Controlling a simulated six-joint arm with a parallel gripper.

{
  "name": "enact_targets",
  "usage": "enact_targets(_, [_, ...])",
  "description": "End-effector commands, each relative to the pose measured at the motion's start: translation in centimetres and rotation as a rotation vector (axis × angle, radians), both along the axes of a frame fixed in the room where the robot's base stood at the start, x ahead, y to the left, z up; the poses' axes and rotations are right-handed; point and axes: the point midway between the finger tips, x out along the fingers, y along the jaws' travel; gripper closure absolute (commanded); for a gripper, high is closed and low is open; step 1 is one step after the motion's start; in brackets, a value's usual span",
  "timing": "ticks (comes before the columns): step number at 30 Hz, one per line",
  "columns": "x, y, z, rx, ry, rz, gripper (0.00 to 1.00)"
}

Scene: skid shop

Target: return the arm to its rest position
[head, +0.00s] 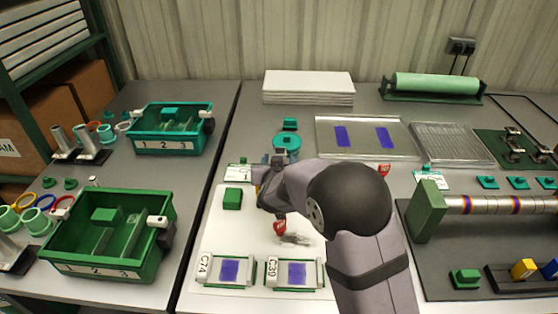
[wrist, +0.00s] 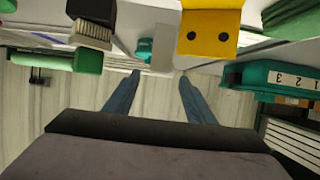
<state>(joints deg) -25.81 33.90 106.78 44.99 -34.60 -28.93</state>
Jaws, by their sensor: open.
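My arm reaches over the white board (head: 205,235) in the head view, its dark rounded joint in front of the board's right part. My gripper (wrist: 159,76) shows in the wrist view as two blue-grey fingers, spread apart with nothing between their tips. In the head view the arm hides most of the gripper. The wrist picture looks upside down, with the corrugated wall behind the fingers. A yellow block (wrist: 211,27) with two dark holes and a dark brush-like piece (wrist: 93,30) with pale bristles appear beyond the fingers; the fingers do not hold them.
Two green bins, one teal (head: 170,130) and one darker (head: 108,235), stand at left. Framed purple pieces (head: 229,270) lie on the board's front. A clear tray (head: 365,139), a green roller (head: 437,84) and a banded shaft (head: 500,205) occupy the back and right.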

Motion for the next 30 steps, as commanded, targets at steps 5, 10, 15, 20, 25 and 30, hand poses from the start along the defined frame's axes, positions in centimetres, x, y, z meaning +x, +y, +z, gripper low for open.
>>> enact_targets(5, [0.0, 0.0, 0.0, 0.000, 0.000, 0.000, 0.50])
enact_targets(10, [-0.3, -0.3, 0.6, 0.007, 0.018, 0.008, 0.50])
enact_targets(15, [-2.4, -1.6, 2.6, 0.030, 0.122, 0.060, 0.50])
enact_targets(20, [-7.9, -4.4, 5.0, 0.058, 0.333, 0.123, 0.50])
enact_targets(25, [-17.8, -9.0, 6.9, 0.060, 0.636, 0.142, 0.50])
enact_targets(30, [-27.4, -13.3, 8.3, 0.040, 0.897, 0.100, 0.50])
